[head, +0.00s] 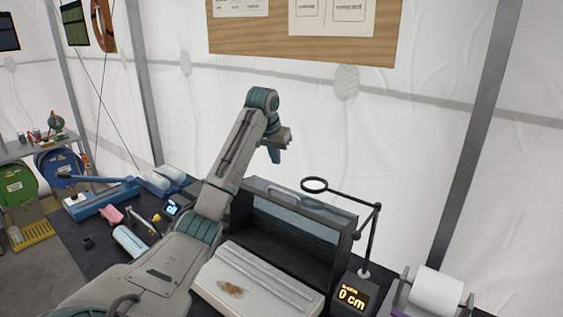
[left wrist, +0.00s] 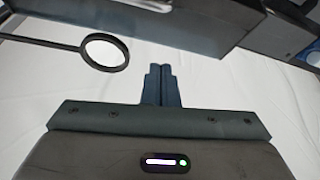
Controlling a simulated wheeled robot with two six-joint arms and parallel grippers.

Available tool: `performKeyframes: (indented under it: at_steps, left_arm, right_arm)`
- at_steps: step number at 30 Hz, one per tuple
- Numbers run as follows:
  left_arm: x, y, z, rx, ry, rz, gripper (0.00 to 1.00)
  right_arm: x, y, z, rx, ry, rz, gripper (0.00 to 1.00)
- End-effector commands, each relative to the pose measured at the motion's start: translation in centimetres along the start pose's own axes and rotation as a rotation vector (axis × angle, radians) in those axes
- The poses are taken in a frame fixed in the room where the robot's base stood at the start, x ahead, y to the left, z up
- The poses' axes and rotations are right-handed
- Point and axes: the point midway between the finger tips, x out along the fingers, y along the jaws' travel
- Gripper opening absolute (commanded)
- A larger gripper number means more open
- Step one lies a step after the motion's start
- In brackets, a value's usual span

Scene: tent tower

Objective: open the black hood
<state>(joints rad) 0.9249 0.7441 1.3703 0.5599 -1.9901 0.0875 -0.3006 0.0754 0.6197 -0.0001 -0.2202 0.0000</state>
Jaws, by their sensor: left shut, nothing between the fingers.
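The black hood (head: 282,243) is a dark box on the bench behind a pale tray, with a blue-grey see-through panel along its upper part. I cannot tell surely how far its front is open. My left gripper (head: 275,157) is shut and empty, above the hood's back left part and apart from it in the head view. In the left wrist view the shut fingers (left wrist: 162,84) point at white tent cloth, and a dark edge, likely the hood, crosses the top. My left forearm hides the hood's left end. My right gripper is not in view.
The pale tray (head: 235,262) lies in front of the hood. A white roll (head: 436,287) is at right. Tent wall rises behind.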

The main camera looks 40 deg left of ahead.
Motion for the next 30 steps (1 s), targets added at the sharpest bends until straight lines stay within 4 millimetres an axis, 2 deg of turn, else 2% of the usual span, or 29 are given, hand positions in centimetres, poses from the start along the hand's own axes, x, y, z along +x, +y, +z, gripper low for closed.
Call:
performKeyframes:
  at_steps: [1, 3, 10, 19, 30]
  left_arm:
    - [0.9, 0.0, 0.0, 0.000, -0.008, 0.000, 0.00]
    - [2.5, 0.0, 0.0, 0.000, -0.009, 0.000, 0.00]
    - [7.3, 0.1, 0.1, -0.002, -0.006, 0.001, 0.00]
    - [6.1, -0.1, 3.0, -0.001, -0.002, -0.001, 0.00]
    - [6.0, 0.1, 3.8, -0.002, -0.002, 0.002, 0.00]
  right_arm:
    - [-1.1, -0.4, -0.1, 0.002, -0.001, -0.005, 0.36]
    - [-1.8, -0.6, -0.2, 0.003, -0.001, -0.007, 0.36]
    - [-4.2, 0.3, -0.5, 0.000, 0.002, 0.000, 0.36]
    - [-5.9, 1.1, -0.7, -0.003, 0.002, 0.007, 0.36]
    - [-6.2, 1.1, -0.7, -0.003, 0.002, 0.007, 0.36]
